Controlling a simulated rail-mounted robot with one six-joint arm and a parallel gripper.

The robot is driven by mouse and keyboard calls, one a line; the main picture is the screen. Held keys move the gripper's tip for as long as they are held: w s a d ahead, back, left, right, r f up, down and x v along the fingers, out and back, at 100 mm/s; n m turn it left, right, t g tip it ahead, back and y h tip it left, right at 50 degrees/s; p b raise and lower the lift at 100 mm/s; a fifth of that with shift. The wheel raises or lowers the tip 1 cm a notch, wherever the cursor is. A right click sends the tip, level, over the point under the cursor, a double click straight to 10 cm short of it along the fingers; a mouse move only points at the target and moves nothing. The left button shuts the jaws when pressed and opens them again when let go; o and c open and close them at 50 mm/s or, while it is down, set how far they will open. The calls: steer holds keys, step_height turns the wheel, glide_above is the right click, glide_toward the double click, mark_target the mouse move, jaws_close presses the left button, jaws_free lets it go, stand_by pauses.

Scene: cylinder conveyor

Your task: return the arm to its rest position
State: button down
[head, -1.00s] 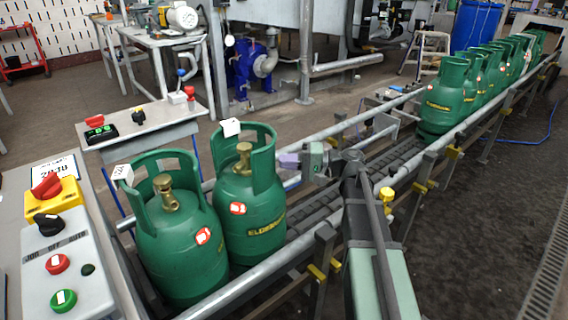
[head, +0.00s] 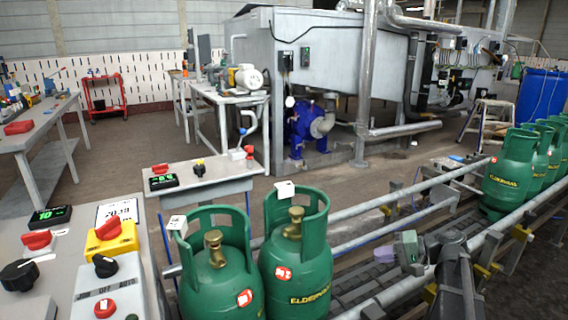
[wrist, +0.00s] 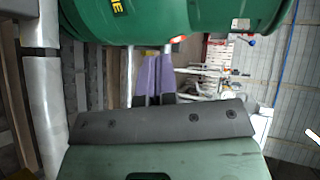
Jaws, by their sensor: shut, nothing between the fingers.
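My gripper (head: 386,254) is over the conveyor, just right of the nearer pair of green cylinders. Its purple fingers point left and are closed together with nothing between them; they also show in the wrist view (wrist: 154,76). My arm comes up from the bottom right in the head view. One green cylinder (head: 300,262) stands upright nearest my gripper, with a gap between them. A second green cylinder (head: 218,280) stands to its left. Both have small white blocks on their collars. A green cylinder body (wrist: 165,22) fills the top of the wrist view.
More green cylinders (head: 508,180) queue on the conveyor at the right. Grey conveyor rails (head: 412,285) run beneath my arm. A control panel (head: 75,290) with buttons and knobs is at the lower left, and a small table (head: 200,187) stands behind the near cylinders. The conveyor between the groups is clear.

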steer(key=s+a+r+n+g+h+p, duration=0.2)
steer(key=s+a+r+h+p, duration=0.4)
steer(key=r+p, duration=0.5)
steer(key=s+a+r+n+g+h+p, duration=0.3)
steer(key=s+a+r+h+p, duration=0.3)
steer(key=p, duration=1.4)
steer(key=shift+s+a+r+h, duration=0.5)
steer(key=shift+a+r, duration=0.95)
steer(key=shift+r, duration=1.15)
